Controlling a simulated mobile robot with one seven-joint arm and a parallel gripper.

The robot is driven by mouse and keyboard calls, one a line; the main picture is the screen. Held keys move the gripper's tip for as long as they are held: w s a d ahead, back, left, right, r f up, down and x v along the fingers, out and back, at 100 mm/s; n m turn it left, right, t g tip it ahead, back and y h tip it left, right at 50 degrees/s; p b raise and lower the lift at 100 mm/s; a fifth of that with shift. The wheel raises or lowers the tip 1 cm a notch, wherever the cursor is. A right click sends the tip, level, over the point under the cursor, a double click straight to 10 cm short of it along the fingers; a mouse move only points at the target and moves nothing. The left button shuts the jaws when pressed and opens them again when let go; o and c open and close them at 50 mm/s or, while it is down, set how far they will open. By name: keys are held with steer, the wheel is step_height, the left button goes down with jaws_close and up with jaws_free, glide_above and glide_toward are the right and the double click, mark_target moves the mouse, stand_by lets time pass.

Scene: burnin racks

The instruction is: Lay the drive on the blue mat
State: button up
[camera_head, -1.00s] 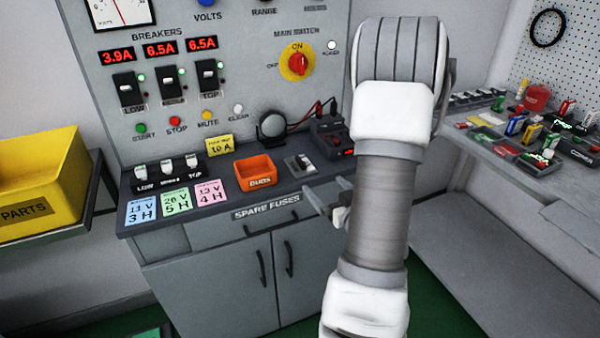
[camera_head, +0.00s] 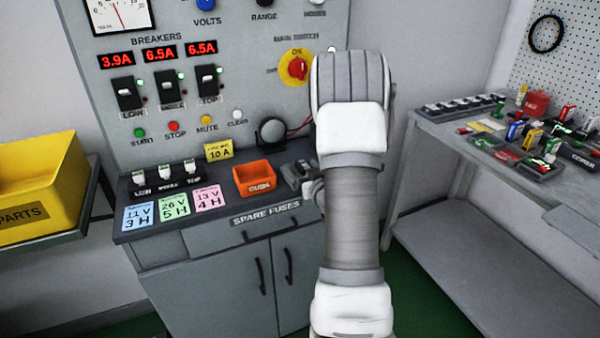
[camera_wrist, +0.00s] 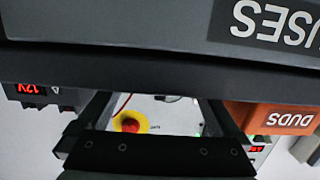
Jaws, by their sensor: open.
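I cannot make out a drive or a blue mat for certain in either view. Several small coloured and dark units (camera_head: 541,160) stand on the right bench, too small to tell apart. My gripper (camera_wrist: 157,102) shows in the wrist view with its two dark fingers apart and nothing seen between them. It is at the front of the grey console, near the spare fuses label (camera_wrist: 275,22) and the orange duds bin (camera_wrist: 285,118). In the head view my arm hides most of the gripper.
The console (camera_head: 230,235) carries the orange duds bin (camera_head: 254,178), a small grey device (camera_head: 298,175) and coloured notes (camera_head: 174,206). A yellow parts bin (camera_head: 40,185) stands at left. The right bench (camera_head: 455,135) has a clear lower shelf (camera_head: 490,245).

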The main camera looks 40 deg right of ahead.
steer(key=shift+w, duration=0.3)
steer(key=c, duration=1.4)
steer(key=shift+o, duration=0.2)
